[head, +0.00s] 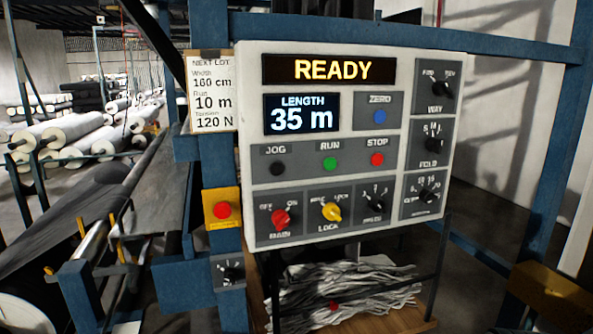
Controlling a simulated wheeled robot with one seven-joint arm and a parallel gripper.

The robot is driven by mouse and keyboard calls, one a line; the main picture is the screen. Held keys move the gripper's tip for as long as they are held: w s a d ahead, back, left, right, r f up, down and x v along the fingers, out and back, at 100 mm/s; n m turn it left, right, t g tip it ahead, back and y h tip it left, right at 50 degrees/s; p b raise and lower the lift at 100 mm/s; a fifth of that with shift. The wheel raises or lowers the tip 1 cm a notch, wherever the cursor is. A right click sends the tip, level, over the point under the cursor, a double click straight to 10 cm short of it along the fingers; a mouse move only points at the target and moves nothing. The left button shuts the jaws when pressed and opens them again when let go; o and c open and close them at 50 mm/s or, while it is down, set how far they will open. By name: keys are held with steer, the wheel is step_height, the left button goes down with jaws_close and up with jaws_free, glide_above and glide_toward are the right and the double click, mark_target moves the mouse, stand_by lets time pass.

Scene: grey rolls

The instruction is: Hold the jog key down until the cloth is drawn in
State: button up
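The jog key (277,168) is a round black button under the label JOG, at the left of the button row on the white control panel (250,130). The green RUN button (330,163) and the red STOP button (377,159) sit to its right. Grey cloth (150,170) lies on the machine at the left. Folded grey cloth (345,290) is piled under the panel. My gripper is not in view.
A red button on a yellow box (222,210) and a small dial (229,271) are left of the panel. A note (211,100) hangs above them. Blue frame posts (549,150) stand around the panel. White rolls (75,127) lie at the back left. Nothing covers the panel's front.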

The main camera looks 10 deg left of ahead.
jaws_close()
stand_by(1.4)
